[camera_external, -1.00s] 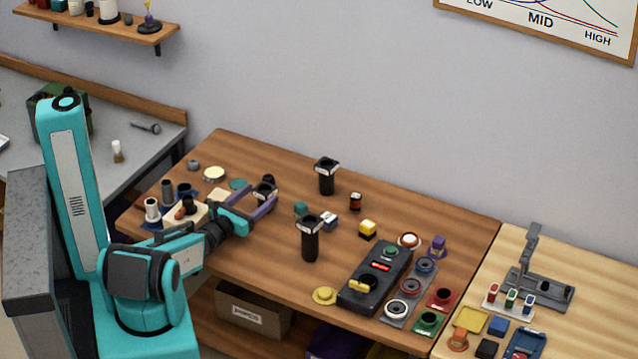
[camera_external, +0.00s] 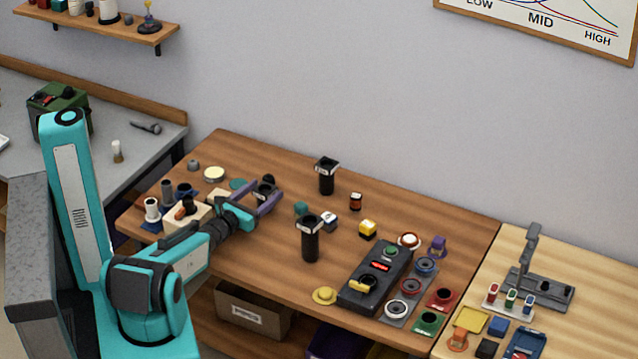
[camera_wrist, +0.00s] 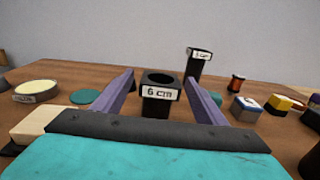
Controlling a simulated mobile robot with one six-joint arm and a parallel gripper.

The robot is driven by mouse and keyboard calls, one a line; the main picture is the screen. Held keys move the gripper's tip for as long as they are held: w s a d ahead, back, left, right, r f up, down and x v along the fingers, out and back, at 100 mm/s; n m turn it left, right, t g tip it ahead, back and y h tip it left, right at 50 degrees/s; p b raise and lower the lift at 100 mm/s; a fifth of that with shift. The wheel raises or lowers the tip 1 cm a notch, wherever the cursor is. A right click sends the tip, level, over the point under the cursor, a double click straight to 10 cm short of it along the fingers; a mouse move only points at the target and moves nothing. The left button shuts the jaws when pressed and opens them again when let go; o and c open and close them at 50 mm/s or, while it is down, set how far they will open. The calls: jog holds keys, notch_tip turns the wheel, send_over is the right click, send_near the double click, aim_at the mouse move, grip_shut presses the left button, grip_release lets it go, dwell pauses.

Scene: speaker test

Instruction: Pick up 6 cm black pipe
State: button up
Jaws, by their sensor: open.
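The black 6 cm pipe (camera_wrist: 160,106) stands upright in the wrist view, its white label reading "6 cm". In the external view its dark top (camera_external: 264,190) shows at my gripper and its lower part is hidden. My gripper (camera_external: 268,190) is open, low over the wooden table, with one purple finger on either side of the pipe. In the wrist view the gripper (camera_wrist: 160,82) shows gaps between both fingers and the pipe. Two other black labelled pipes stand upright, one at the back (camera_external: 326,180) and one nearer the front (camera_external: 310,243).
A teal block (camera_external: 301,208), a grey-white block (camera_external: 329,220) and a yellow block (camera_external: 367,230) lie to the right. A black control box (camera_external: 375,280) is farther right. A beige block (camera_external: 186,216) and short pipes crowd the left. Bare wood (camera_external: 250,262) lies in front.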

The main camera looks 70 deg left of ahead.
aim_at(271, 185)
jog(key=shift+w+a, duration=0.1)
jog(key=shift+w+a+f+b, duration=0.1)
jog(key=shift+w+a+b, duration=0.2)
jog(key=shift+b, duration=0.75)
jog(key=shift+b+x, duration=0.9)
jog(key=shift+b, duration=0.3)
jog(key=shift+w+a+r, duration=0.1)
jog(key=shift+w+r, duration=0.15)
jog(key=shift+r, duration=0.05)
jog(key=shift+p+x, duration=0.55)
jog(key=shift+x, duration=0.35)
jog(key=c, duration=1.1)
jog(key=shift+c, duration=0.2)
